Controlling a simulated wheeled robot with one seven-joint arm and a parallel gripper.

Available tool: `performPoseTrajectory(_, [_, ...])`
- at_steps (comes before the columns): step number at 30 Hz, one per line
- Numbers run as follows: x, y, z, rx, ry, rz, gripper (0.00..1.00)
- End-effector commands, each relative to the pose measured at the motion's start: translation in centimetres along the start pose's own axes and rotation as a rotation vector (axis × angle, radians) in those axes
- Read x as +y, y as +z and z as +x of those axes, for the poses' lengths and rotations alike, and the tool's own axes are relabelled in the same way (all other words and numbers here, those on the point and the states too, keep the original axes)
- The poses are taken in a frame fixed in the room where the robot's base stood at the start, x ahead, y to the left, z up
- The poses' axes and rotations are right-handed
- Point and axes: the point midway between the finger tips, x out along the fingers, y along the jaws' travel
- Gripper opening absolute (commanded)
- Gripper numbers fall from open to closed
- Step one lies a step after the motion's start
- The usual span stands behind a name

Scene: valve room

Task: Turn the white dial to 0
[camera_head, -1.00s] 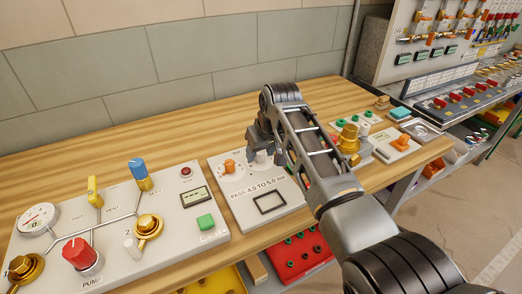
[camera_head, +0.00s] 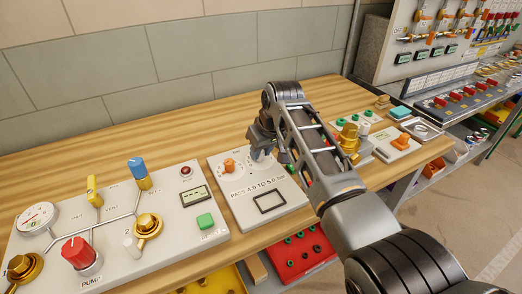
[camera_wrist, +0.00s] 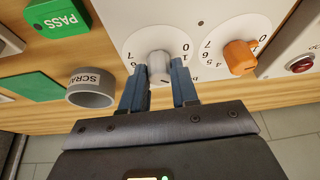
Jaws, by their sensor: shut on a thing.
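The white dial (camera_wrist: 159,66) is a pale grey-white knob on a round numbered scale on a white panel. In the wrist view my gripper (camera_wrist: 160,75) has its two blue-grey fingers on either side of the knob, shut on it. In the head view my gripper (camera_head: 257,143) reaches down onto the panel (camera_head: 238,205), and the dial is mostly hidden behind it. Digits such as 0, 1 and 7 show around the scale, but I cannot tell which one the dial points to.
An orange dial (camera_wrist: 239,56) with its own scale sits beside the white one. A grey "SCRAP" cup (camera_wrist: 92,88) and a green "PASS" block (camera_wrist: 57,20) are on the other side. A panel with a red knob (camera_head: 79,254) and blue knob (camera_head: 138,168) stands at left.

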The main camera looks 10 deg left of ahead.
Motion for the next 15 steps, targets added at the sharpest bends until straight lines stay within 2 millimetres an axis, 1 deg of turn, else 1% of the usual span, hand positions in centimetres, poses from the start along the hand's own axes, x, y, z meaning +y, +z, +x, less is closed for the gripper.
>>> performPoseTrajectory(5, [0.16, -0.03, 0.1, 0.0, -0.043, -0.101, 0.0])
performPoseTrajectory(15, [0.35, -0.04, 0.35, -0.006, -0.162, -0.39, 0.0])
